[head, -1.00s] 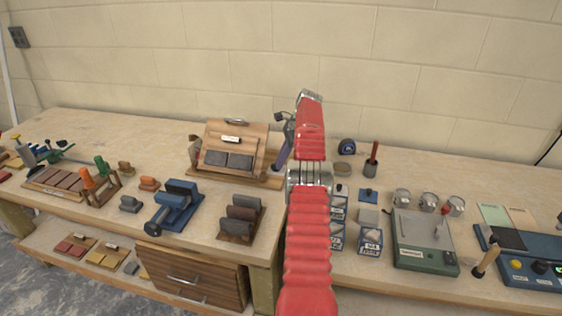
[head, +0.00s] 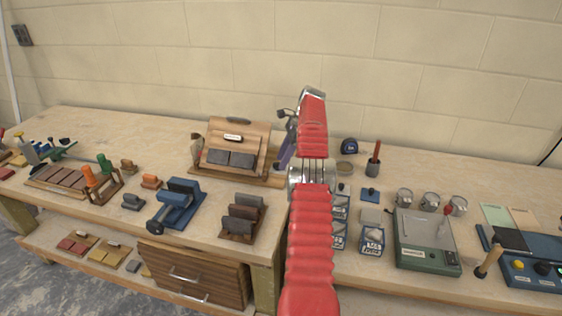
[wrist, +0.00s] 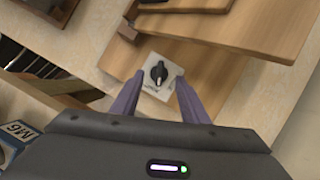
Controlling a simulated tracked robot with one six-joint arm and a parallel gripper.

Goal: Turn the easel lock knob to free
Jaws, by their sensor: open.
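The easel (head: 258,146) is a slanted wooden board with two grey tiles, standing on a wooden base at the back of the bench. Its lock knob (wrist: 159,72) is a small black knob with a light pointer mark, on a white plate (wrist: 150,87) beside the wooden boards in the wrist view. The plate's lettering is too small to read. My gripper (wrist: 161,78) is open, with one purple finger on each side of the knob; I cannot tell if they touch it. In the head view my gripper (head: 284,156) is just right of the easel and the knob is hidden.
A brush (head: 196,150) stands left of the easel. A tape measure (head: 349,146) and a dark pot with a red-handled tool (head: 374,160) are to the right. Tile racks (head: 242,217) and a blue clamp tool (head: 176,205) are in front. The wall is close behind.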

